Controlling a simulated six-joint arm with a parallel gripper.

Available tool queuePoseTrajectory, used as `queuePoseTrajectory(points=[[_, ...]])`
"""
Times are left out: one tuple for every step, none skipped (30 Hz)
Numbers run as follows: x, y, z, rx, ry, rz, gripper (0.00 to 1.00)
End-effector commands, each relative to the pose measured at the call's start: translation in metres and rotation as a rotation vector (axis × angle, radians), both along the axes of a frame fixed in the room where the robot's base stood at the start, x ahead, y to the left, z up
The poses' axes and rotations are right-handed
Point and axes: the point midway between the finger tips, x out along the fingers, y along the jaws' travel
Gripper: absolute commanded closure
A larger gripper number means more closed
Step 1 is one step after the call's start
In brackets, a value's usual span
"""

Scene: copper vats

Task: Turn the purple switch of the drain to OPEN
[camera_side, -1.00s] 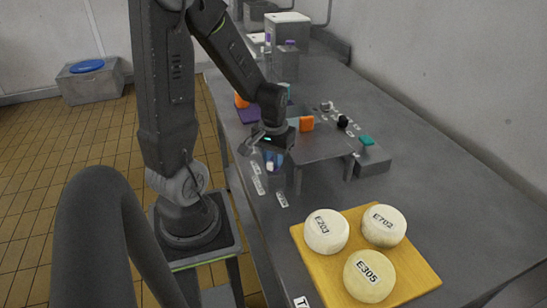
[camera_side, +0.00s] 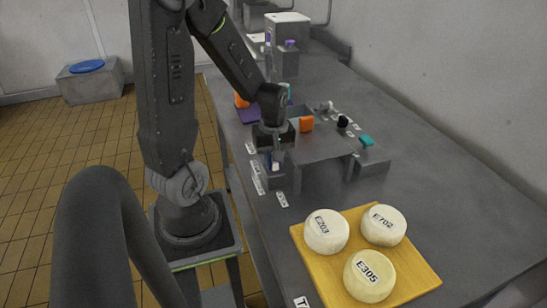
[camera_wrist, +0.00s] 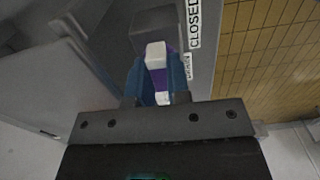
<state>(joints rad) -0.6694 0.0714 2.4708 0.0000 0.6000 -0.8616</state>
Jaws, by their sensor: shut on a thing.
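The purple drain switch (camera_wrist: 156,62), with a white top or stripe, sits between my blue finger pads in the wrist view. My gripper (camera_wrist: 155,88) is shut on it. An OPEN label cannot be read in either view.
A yellow board (camera_side: 420,270) with three labelled white cheeses lies in front. The worktop (camera_side: 430,175) at right is clear.

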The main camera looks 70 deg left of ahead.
Motion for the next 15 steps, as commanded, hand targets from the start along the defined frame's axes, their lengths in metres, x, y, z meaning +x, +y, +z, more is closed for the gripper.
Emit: queuePoseTrajectory(points=[[0.0006,0.0005,0.0009,0.001,-0.002,0.015,1.0],[0.0006,0.0005,0.0009,0.001,-0.002,0.023,1.0],[0.0006,0.0005,0.0009,0.001,-0.002,0.033,1.0],[0.0006,0.0005,0.0009,0.001,-0.002,0.038,1.0],[0.0006,0.0005,0.0009,0.001,-0.002,0.042,1.0],[0.0006,0.0005,0.0009,0.001,-0.002,0.047,1.0],[0.0006,0.0005,0.0009,0.001,-0.002,0.05,1.0],[0.0006,0.0005,0.0009,0.001,-0.002,0.053,1.0],[0.0006,0.0005,0.0009,0.001,-0.002,0.056,1.0],[0.0006,0.0005,0.0009,0.001,-0.002,0.058,1.0],[0.0006,0.0005,0.0009,0.001,-0.002,0.059,1.0],[0.0007,0.0005,0.0009,0.001,-0.002,0.06,1.0],[0.0006,0.0005,0.0009,0.001,-0.002,0.06,1.0],[0.0007,0.0005,0.001,0.001,-0.003,0.06,1.0],[0.0007,0.0006,0.001,0.001,-0.003,0.061,1.0]])
